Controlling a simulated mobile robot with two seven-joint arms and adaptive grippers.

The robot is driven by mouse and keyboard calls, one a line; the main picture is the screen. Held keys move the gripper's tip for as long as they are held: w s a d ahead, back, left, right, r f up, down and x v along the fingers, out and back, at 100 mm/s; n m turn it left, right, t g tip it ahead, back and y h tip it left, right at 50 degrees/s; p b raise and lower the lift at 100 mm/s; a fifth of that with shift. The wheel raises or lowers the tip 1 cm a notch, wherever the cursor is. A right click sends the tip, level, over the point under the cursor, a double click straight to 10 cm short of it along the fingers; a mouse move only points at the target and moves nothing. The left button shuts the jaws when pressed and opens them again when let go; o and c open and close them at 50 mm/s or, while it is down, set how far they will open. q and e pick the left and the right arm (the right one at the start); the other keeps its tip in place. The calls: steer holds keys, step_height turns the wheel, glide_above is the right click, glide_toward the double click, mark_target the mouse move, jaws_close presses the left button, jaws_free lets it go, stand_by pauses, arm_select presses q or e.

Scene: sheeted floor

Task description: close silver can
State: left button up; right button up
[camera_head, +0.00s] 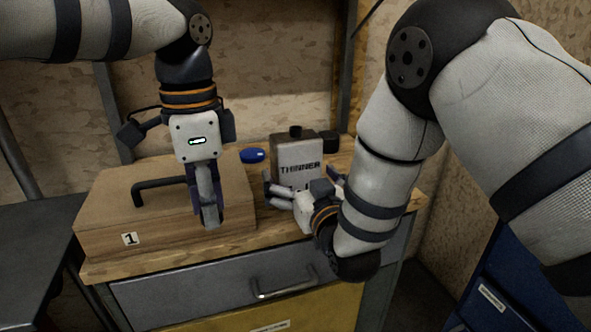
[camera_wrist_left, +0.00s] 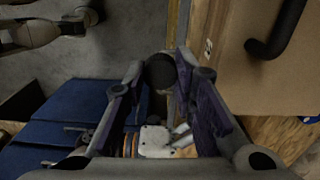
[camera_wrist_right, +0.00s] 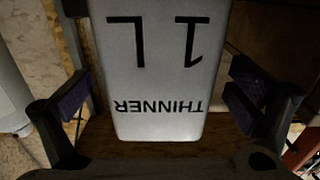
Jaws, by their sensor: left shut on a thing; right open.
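The silver can (camera_head: 298,160), marked THINNER, stands upright on the wooden top, with a small black part (camera_head: 295,131) on its top. It fills the middle of the right wrist view (camera_wrist_right: 160,70), where its lettering is upside down. My right gripper (camera_head: 302,187) is open, low at the can's front, with one finger towards each side; I cannot tell if they touch it. My left gripper (camera_head: 210,216) points down in front of the wooden box, left of the can. It is shut on a round black cap (camera_wrist_left: 161,72), seen between its fingertips in the left wrist view.
A wooden box (camera_head: 110,235) with a black handle (camera_head: 160,186) takes up the left of the top. A blue oval object (camera_head: 253,155) lies between box and can. A dark object (camera_head: 330,142) is behind the can. Drawers (camera_head: 215,283) are below.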

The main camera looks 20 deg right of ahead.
arm_select(q)
steer(key=shift+f, duration=0.55)
arm_select(e)
steer(key=w, duration=0.2)
steer(key=shift+w+f, duration=0.1)
steer(key=shift+w, duration=0.2)
arm_select(q)
steer(key=shift+r, duration=0.1)
arm_select(e)
steer(key=shift+r, duration=0.2)
steer(key=c, duration=2)
steer(key=shift+o, duration=0.2)
